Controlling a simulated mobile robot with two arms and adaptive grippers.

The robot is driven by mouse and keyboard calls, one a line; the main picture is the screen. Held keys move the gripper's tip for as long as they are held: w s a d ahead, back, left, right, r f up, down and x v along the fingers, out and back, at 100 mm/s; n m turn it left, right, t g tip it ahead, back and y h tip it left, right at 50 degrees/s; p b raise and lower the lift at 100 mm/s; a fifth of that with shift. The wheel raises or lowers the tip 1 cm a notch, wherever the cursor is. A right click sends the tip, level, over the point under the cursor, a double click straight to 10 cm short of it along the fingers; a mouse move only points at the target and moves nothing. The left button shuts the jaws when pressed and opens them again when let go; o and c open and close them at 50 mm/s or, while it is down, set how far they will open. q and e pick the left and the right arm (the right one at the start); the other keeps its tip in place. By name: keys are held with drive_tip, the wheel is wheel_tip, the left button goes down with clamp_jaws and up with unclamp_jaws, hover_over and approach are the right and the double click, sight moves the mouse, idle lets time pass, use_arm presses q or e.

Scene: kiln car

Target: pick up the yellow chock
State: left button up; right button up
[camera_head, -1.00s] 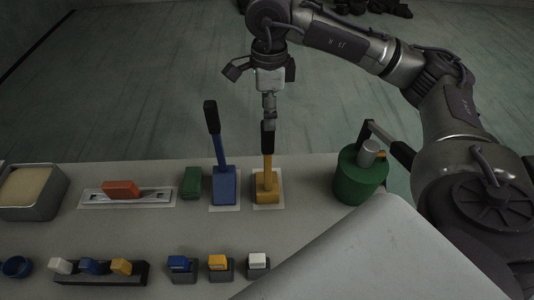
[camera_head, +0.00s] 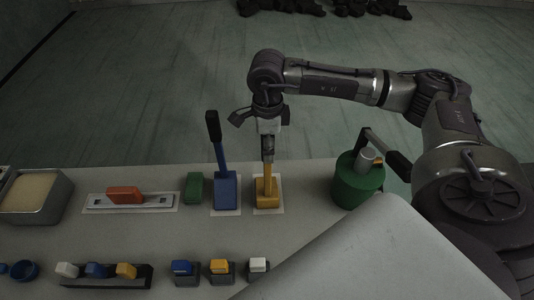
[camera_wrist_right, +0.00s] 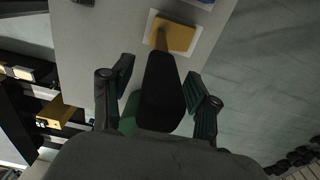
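The yellow chock (camera_head: 266,198) is a yellow block with an upright handle, standing on a white patch of the table. It also shows in the right wrist view (camera_wrist_right: 175,38), where its black grip points toward me. My right gripper (camera_head: 268,142) is directly above the chock and hides the top of its handle. In the right wrist view my right gripper (camera_wrist_right: 160,95) is open, with one finger on each side of the black grip and visible gaps between. My left gripper is not in view.
A blue chock (camera_head: 225,192) with a tall black grip stands close to the left. A green block (camera_head: 194,187) and an orange-topped float (camera_head: 126,194) are farther left. A green canister (camera_head: 357,185) stands to the right. Small coloured blocks line the front.

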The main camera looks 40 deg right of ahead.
clamp_jaws()
drive_tip(key=shift+w+r, duration=0.2)
